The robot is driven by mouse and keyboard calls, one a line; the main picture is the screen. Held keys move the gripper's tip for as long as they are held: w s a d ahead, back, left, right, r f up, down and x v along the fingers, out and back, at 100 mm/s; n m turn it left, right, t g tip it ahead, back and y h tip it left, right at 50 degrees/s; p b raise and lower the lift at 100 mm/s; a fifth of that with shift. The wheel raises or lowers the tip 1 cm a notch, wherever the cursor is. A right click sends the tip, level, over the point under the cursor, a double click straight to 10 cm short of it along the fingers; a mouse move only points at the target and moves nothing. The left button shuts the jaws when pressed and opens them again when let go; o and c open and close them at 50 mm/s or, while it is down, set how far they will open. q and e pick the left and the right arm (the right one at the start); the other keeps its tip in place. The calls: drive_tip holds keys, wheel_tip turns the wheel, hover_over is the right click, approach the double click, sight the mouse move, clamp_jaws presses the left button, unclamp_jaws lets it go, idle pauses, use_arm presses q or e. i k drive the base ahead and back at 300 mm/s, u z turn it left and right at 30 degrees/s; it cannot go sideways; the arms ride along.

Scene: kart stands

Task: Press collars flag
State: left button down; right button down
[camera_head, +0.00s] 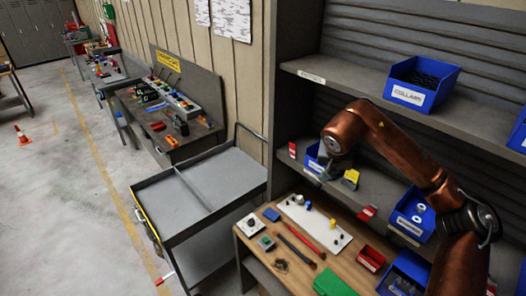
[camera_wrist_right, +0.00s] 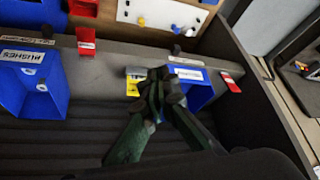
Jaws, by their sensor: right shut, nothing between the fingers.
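The blue bin labelled COLLARS (camera_head: 421,84) stands on the upper shelf and holds dark parts. No flag shows beside it. On the lower shelf a yellow flag (camera_head: 351,179) stands between two red flags, one at left (camera_head: 292,150) and one at right (camera_head: 367,213). The yellow flag also shows in the right wrist view (camera_wrist_right: 133,88), just left of the fingertips. My right gripper (camera_head: 325,173) is shut and empty, in front of a small blue bin (camera_wrist_right: 200,90) whose label I cannot read. I cannot tell whether it touches anything. My left gripper is not in view.
A blue bin labelled BUSHES (camera_wrist_right: 30,80) stands on the lower shelf. The wooden bench (camera_head: 262,283) below carries a white board (camera_head: 314,222), red tools and small boxes. A grey cart (camera_head: 199,192) with an empty top stands to the left.

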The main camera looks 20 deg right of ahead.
sight(291, 147)
drive_tip(key=u, duration=0.35)
drive_tip(key=k, duration=0.8)
drive_tip(key=u, duration=0.65)
drive_tip(key=i, duration=2.3)
drive_tip(key=z, duration=1.2)
drive_tip(key=i, duration=0.9)
drive_tip(key=z, duration=0.85)
